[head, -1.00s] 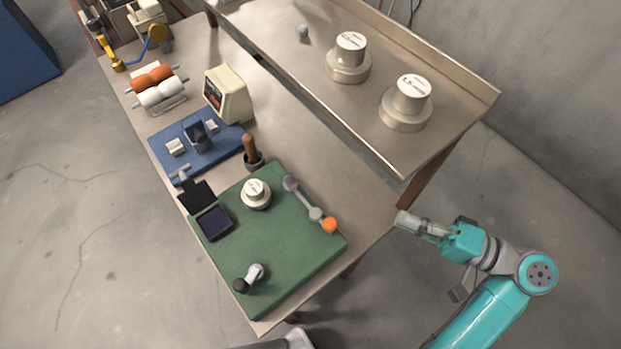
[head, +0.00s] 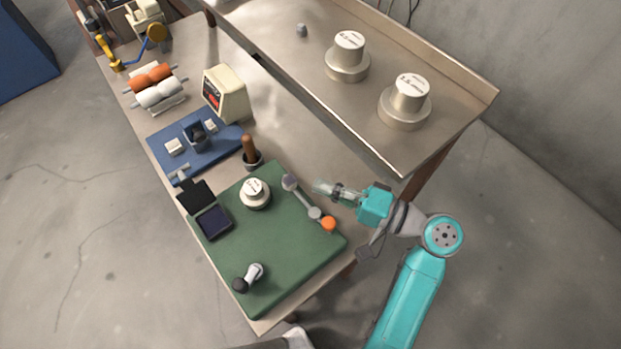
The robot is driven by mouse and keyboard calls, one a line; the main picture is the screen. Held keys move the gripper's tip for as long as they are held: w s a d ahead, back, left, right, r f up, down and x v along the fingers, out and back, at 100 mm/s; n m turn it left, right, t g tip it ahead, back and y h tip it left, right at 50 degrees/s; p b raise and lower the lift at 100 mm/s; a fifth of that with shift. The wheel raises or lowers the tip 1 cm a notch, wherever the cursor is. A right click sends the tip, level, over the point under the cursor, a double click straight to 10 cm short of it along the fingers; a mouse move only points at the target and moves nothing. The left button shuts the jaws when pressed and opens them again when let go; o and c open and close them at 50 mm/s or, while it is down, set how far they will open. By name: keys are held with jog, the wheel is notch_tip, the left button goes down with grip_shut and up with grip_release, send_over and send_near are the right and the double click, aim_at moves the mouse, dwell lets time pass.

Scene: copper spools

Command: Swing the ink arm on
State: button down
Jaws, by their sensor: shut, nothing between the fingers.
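The ink arm (head: 303,202) seems to be the grey bar with a round grey end (head: 290,182) and an orange ball (head: 328,224) at its other end. It lies along the right side of the green mat (head: 270,265). My gripper (head: 319,187) is shut and empty. In the picture its tip is just right of the bar's grey end; I cannot tell its height above the mat. An ink pad with an open black lid (head: 214,222) is at the mat's left edge. A white-topped round weight (head: 254,192) stands on the mat, left of the bar.
A small black-and-grey handled tool (head: 248,277) lies on the mat's front part. A wooden-handled tool (head: 250,150) stands in a cup behind the mat. A raised metal shelf (head: 290,60) with two large weights (head: 347,60) is behind my gripper. The mat's middle is clear.

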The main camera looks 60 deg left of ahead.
aim_at(291, 185)
jog(key=shift+x, duration=1.7)
jog(key=shift+s+a, duration=0.15)
jog(key=shift+s, duration=0.4)
jog(key=shift+s+a, duration=0.15)
jog(key=shift+s, duration=0.4)
jog(key=shift+s+n+g+h, duration=0.15)
jog(key=shift+n+g+h, duration=0.5)
jog(key=shift+g, duration=0.25)
jog(key=shift+v, duration=3.75)
jog(key=shift+d+f, duration=0.1)
